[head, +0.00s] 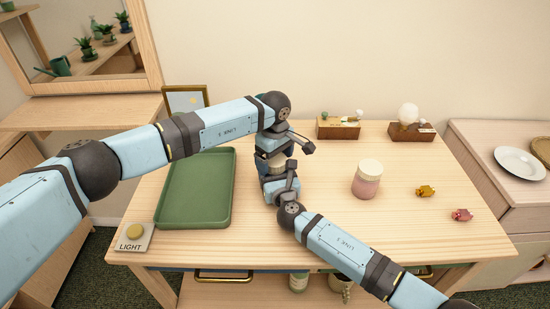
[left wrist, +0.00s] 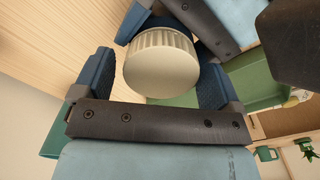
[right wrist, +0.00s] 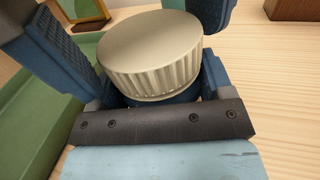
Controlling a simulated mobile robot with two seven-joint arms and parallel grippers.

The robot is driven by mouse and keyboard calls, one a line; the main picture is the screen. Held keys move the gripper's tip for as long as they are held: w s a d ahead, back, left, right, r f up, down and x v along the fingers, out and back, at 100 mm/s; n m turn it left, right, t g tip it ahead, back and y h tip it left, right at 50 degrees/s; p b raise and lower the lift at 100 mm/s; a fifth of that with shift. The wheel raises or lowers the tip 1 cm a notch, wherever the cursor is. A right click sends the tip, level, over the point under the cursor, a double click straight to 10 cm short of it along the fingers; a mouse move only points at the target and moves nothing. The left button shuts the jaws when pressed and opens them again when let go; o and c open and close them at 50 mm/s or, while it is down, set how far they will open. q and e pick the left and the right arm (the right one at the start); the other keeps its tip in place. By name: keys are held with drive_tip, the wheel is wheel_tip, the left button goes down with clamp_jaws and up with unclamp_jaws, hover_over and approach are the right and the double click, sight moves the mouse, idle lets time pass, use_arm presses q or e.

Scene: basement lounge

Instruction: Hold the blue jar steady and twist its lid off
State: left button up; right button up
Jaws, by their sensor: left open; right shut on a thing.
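The blue jar shows as a strip of blue body (right wrist: 178,97) under its ribbed cream lid (right wrist: 150,55) in the right wrist view. My right gripper (head: 278,183) is shut on the jar's body, below the lid. The lid also shows in the left wrist view (left wrist: 160,68), and it sits on the jar. My left gripper (head: 282,146) is open at the lid from above; its fingers stand on either side with gaps. In the head view the grippers hide most of the jar.
A pink jar with a cream lid (head: 367,180) stands to the right. A green tray (head: 225,207) lies to the left, by a light button (head: 134,233). Yellow (head: 425,191) and pink (head: 462,215) wrapped pieces lie at the right. Wooden boxes (head: 338,130) stand at the back.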

sight(275, 159)
use_arm(q)
wheel_tip(275, 159, up, 8)
drive_tip(key=shift+d+r, duration=0.1)
drive_tip(key=shift+c, duration=0.4)
use_arm(e)
drive_tip(key=shift+d, duration=0.1)
use_arm(q)
drive_tip(key=shift+f, duration=3.9)
drive_tip(key=c, duration=0.9)
drive_tip(key=shift+c, duration=0.2)
